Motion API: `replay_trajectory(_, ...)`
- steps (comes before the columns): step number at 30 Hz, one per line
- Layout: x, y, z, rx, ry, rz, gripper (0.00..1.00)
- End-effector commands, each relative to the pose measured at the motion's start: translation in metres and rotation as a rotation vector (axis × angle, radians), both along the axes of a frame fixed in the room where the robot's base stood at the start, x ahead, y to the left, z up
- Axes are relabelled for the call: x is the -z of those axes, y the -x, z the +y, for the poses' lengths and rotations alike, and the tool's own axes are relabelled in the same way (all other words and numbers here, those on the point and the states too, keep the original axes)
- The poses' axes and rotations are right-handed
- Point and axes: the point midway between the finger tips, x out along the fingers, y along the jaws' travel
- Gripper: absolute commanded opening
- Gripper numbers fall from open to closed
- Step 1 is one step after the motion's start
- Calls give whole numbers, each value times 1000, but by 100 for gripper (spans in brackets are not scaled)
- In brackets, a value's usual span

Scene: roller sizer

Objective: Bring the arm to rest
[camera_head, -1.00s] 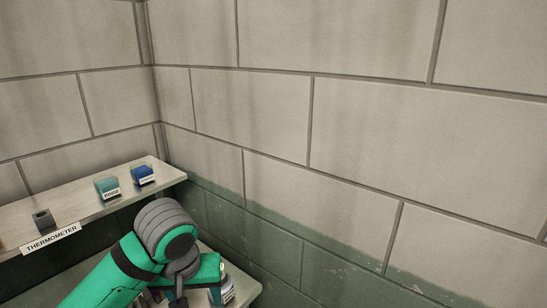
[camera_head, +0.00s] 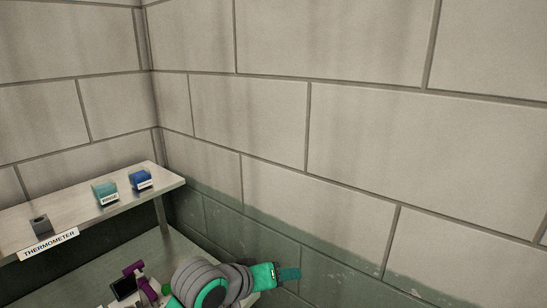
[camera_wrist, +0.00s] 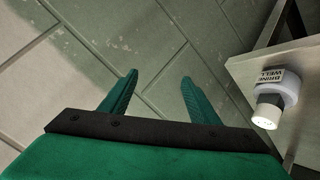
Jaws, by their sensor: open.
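My gripper (camera_wrist: 158,82) is open and empty in the wrist view. Its two green fingers stand apart with only the block wall behind them. In the head view my grey and green arm is low in the picture, in front of the lower shelf, and the green gripper end (camera_head: 289,274) points right toward the wall.
The upper shelf (camera_head: 110,212) holds a teal box (camera_head: 105,193), a blue box (camera_head: 140,179) and a small dark block (camera_head: 40,224) above a "THERMOMETER" label (camera_head: 49,244). A purple item (camera_head: 139,276) is on the lower shelf (camera_head: 172,247). The block wall (camera_head: 370,150) stands close on the right.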

Motion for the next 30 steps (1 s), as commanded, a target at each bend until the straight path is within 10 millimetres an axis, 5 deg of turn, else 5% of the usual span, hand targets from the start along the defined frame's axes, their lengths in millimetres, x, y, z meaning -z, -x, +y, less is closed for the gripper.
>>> replay_trajectory(6, 0, -12, -46, -13, 206, -138, 56)
replay_trajectory(12, 6, -16, -71, -68, 356, -245, 56)
replay_trajectory(20, 31, -9, -83, -195, 486, -349, 56)
replay_trajectory(30, 93, 27, -79, -399, 520, -426, 56)
